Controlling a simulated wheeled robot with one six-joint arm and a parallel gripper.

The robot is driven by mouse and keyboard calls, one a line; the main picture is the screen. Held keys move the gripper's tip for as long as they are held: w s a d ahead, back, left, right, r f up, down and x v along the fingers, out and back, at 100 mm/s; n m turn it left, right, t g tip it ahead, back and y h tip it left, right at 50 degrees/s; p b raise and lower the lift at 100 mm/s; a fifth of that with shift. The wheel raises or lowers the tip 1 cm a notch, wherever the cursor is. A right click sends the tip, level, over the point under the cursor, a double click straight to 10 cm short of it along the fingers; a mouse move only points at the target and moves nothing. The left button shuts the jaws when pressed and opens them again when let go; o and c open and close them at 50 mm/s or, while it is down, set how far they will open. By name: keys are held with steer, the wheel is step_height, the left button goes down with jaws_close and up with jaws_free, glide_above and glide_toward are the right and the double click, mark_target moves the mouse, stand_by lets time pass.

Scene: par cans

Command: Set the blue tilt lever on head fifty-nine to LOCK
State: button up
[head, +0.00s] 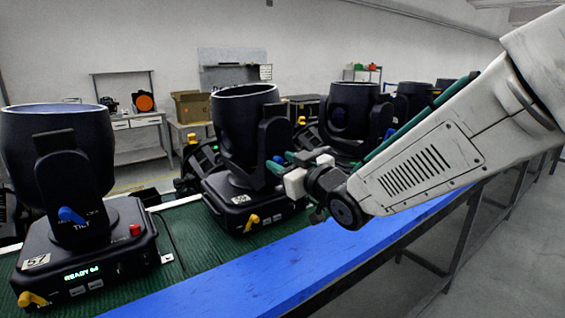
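A moving-head light (246,130) stands mid-picture on the green belt. The small number plate on its base (240,199) is too small to read surely. A blue lever (278,159) shows on its yoke, partly hidden by my gripper; its setting cannot be read. My gripper (285,163) has green fingertips and pale blocks behind them. The fingertips look apart, close to the blue lever; I cannot tell whether they touch it. The nearer left light (60,145) is marked 57, with a blue lever (70,215) above the word TILT.
Yellow handles (251,222) stick out from the bases. A red button (135,230) and lit display sit on the left base. More lights (353,110) stand behind my arm. A blue rail (290,268) edges the green belt (190,235).

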steer(key=shift+w+a, duration=0.2)
steer(key=shift+w, duration=0.1)
jaws_close()
steer(key=shift+d, duration=0.1)
steer(key=m, duration=0.2)
steer(key=d+m, duration=0.1)
steer(key=m, duration=0.1)
steer(key=w+m, duration=0.1)
steer(key=m, duration=0.1)
steer(key=shift+d+r, duration=0.15)
steer(key=shift+r, duration=0.05)
steer(key=m, duration=0.2)
steer(key=d+m, duration=0.1)
steer(key=m, duration=0.1)
steer(key=w+m, duration=0.1)
steer(key=shift+d+f+m, duration=0.15)
steer(key=shift+f+m, duration=0.05)
steer(key=shift+m, duration=0.2)
